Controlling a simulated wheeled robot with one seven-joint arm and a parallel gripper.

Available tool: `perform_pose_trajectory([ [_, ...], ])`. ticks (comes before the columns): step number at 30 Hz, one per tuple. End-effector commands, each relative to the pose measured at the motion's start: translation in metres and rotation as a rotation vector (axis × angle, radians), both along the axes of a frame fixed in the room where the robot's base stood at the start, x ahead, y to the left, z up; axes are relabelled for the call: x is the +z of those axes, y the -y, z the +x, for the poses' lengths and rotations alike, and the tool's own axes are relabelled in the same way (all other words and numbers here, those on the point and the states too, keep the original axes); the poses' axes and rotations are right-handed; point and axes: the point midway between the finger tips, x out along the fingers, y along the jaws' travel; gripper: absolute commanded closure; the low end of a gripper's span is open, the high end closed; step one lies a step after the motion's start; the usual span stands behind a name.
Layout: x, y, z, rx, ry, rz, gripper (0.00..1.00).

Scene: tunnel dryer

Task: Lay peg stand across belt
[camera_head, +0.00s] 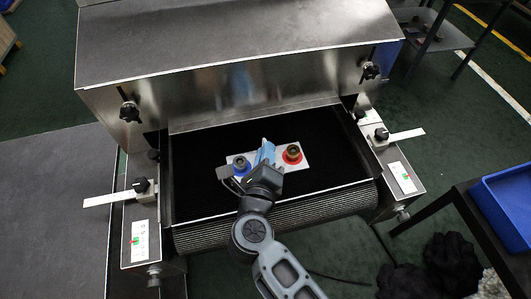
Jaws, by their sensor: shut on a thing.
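The peg stand (279,158) is a pale flat plate with a blue-ringed peg (241,164) at its left end and a red-ringed peg (293,154) at its right end. A light blue upright part stands between them. The plate is over the black belt (335,138), its long side running left to right, the right end slightly farther back. My gripper (262,168) is shut on the peg stand near its middle, reaching in from the front. The gripper hides part of the plate's front edge. I cannot tell whether the plate touches the belt.
The steel dryer hood (235,85) stands behind the belt. Side rails with black knobs and metal slides (112,198) flank the belt. A grey table (50,200) is at left. A blue bin (505,200) and dark cloth heap (445,265) are at right.

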Motion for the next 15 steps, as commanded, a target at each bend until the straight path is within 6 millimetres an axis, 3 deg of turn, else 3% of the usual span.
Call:
perform_pose_trajectory([
  [2, 0.0020, -0.0003, 0.0005, 0.000, 0.003, 0.001, 1.00],
  [3, -0.0002, 0.0003, -0.0002, -0.001, -0.001, 0.000, 0.83],
  [10, 0.0000, 0.0003, -0.0001, -0.001, -0.001, 0.000, 0.61],
  [15, 0.0000, 0.0002, -0.0002, -0.001, -0.001, 0.000, 0.60],
])
